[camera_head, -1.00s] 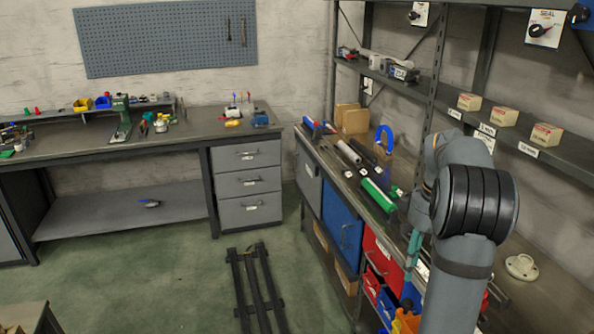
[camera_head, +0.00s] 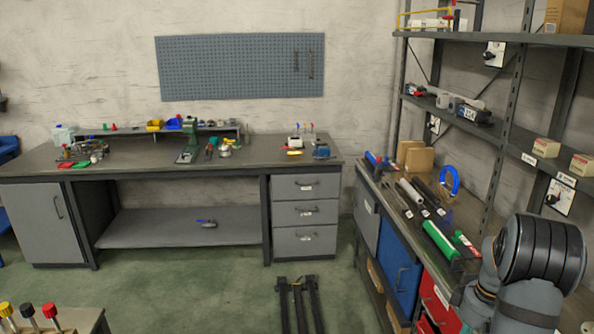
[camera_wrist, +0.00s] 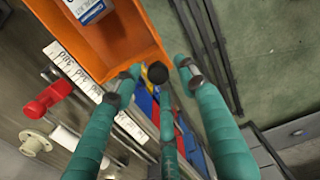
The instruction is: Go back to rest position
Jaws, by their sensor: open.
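My gripper (camera_wrist: 160,75) shows in the wrist view with its teal fingers spread apart and nothing between them. It hangs above the side workbench, near an orange bin (camera_wrist: 118,42) that holds a box with a blue and white label (camera_wrist: 88,8). In the head view my grey arm (camera_head: 530,265) is at the lower right, in front of the side workbench (camera_head: 440,230). The gripper itself is hidden or out of frame there.
Floor rails (camera_head: 300,305) run along the green floor, with free room around them. A shelf rack (camera_head: 515,130) stands behind the arm. A second workbench (camera_head: 130,170) lines the back wall. A red-handled part (camera_wrist: 47,100) and thin rods lie below the gripper.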

